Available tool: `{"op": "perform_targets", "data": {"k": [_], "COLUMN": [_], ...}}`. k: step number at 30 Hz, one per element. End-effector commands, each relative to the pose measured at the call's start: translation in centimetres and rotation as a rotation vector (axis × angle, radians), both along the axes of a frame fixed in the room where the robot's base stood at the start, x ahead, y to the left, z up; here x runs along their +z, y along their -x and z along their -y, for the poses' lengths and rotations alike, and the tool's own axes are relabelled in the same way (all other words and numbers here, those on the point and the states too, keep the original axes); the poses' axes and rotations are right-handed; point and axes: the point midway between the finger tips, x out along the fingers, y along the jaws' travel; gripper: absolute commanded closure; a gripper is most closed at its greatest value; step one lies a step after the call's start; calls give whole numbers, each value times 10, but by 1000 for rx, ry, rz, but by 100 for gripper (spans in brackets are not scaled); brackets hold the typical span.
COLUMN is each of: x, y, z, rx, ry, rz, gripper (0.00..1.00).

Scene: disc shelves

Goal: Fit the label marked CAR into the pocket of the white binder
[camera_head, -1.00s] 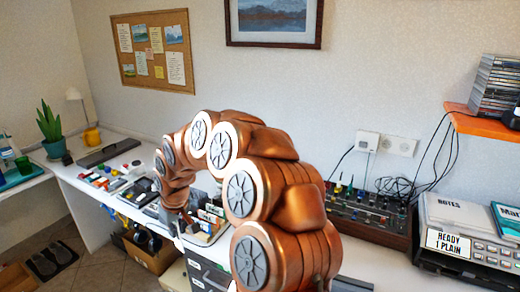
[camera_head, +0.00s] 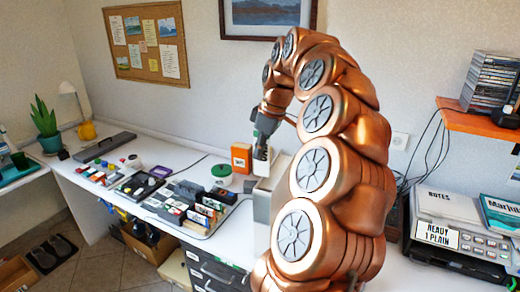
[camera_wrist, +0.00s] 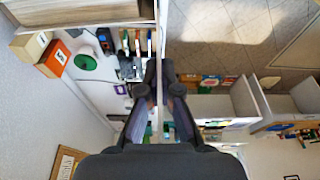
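My gripper (camera_head: 264,136) is raised above the table near an orange box, pointing down. A small whitish piece (camera_head: 262,154) shows at its fingertips, apparently a label; its lettering is too small to read. In the wrist view the two fingers of my gripper (camera_wrist: 158,98) stand close together with a thin pale edge between them. I cannot make out CAR anywhere, nor pick out the white binder for certain.
An orange box (camera_head: 241,157) and a green-topped tub (camera_head: 221,171) stand behind the tray. A pale grey box (camera_head: 262,203) is below my gripper. A dark machine (camera_head: 460,254) with a READY 1 PLAIN sign is at the right, under an orange shelf (camera_head: 480,119).

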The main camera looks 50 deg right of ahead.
Motion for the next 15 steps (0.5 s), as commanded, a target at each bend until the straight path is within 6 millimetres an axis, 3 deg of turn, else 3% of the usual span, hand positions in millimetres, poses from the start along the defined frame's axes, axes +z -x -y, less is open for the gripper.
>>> {"op": "perform_targets", "data": {"k": [15], "x": [-4], "y": [1], "z": [0], "rx": [1], "ry": [-2], "rz": [-1], "gripper": [100]}}
